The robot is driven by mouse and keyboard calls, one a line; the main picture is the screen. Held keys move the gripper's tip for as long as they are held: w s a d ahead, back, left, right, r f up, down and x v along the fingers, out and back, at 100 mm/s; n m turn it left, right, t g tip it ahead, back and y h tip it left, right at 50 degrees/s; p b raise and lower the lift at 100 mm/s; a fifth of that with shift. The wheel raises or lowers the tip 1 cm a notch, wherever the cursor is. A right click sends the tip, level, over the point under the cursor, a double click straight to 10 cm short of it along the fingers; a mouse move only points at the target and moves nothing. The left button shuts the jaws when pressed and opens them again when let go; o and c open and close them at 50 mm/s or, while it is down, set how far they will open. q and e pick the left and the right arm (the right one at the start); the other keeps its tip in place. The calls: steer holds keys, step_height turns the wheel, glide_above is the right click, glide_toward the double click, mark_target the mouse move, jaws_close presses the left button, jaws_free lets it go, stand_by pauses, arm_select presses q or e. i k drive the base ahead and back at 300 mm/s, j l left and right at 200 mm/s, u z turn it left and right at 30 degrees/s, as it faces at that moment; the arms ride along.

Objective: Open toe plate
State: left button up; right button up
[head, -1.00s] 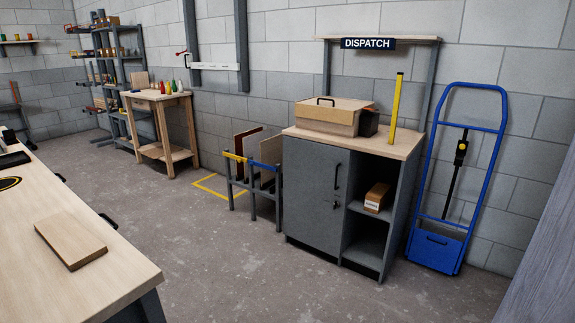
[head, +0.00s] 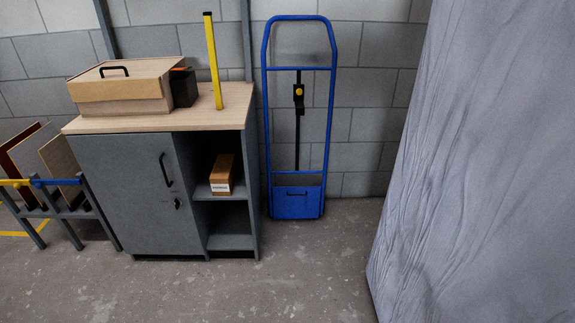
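In the head view a blue hand truck (head: 267,115) stands upright against the block wall, right of the grey cabinet. A black strap or bar with a yellow-and-black fitting (head: 298,93) runs down the middle of the frame. Neither of my grippers shows in the view.
A grey cabinet (head: 127,190) stands left of the truck, with a lidded wooden box (head: 125,90) and a yellow upright post (head: 212,65) on top. A large grey draped sheet (head: 450,180) fills the right side. The concrete floor (head: 270,285) in front of the truck is clear.

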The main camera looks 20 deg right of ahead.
mark_target(289, 202)
steer(key=i+j+z, duration=0.3)
steer(key=i+z, duration=0.15)
steer(key=i+j+z, duration=0.5)
steer(key=i, duration=0.15)
